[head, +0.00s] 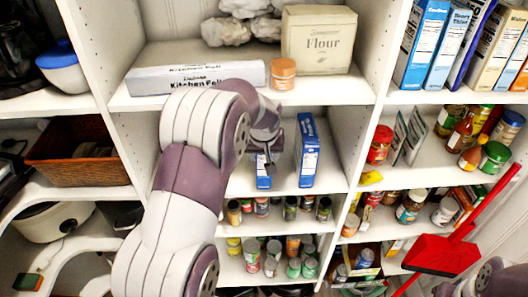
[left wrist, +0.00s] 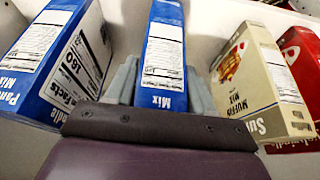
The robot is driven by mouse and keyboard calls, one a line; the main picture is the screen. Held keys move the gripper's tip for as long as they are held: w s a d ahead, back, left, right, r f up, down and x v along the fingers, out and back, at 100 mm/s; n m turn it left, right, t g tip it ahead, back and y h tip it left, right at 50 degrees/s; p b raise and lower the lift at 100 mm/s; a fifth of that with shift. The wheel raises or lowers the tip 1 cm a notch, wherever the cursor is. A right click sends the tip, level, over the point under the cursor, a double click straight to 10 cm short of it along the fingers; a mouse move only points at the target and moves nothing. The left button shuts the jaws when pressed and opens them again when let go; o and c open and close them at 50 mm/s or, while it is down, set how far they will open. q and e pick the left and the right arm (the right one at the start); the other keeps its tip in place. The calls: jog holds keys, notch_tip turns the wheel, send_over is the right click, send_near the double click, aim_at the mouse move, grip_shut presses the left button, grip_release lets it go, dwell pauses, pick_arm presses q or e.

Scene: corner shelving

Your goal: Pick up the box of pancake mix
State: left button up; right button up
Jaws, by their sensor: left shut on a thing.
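A blue box with a white label (head: 263,170) stands on the middle shelf, partly hidden by my left arm. In the left wrist view this blue box (left wrist: 163,45) shows the word "Mix" and sits between the two grey fingers of my left gripper (left wrist: 160,85). My left gripper (head: 268,150) is shut on it. I cannot tell whether its base touches the shelf. A second blue box (head: 307,150) stands apart to its right; in the left wrist view a blue pancake mix box (left wrist: 62,60) is at the left. My right gripper is out of view.
A beige muffin mix box (left wrist: 258,85) and a red box (left wrist: 300,75) stand close by. Spice jars (head: 252,255) fill lower shelves. A red dustpan (head: 440,255) is at the right.

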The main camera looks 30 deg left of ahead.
pick_arm(q)
jog(key=s+d+b, duration=0.4)
jog(key=s, duration=0.4)
jog(key=s+d+b, duration=0.4)
jog(key=s+b, duration=0.1)
jog(key=s, duration=0.3)
jog(key=shift+d+r, duration=0.25)
jog(key=shift+r, duration=0.1)
jog(key=shift+w, duration=0.1)
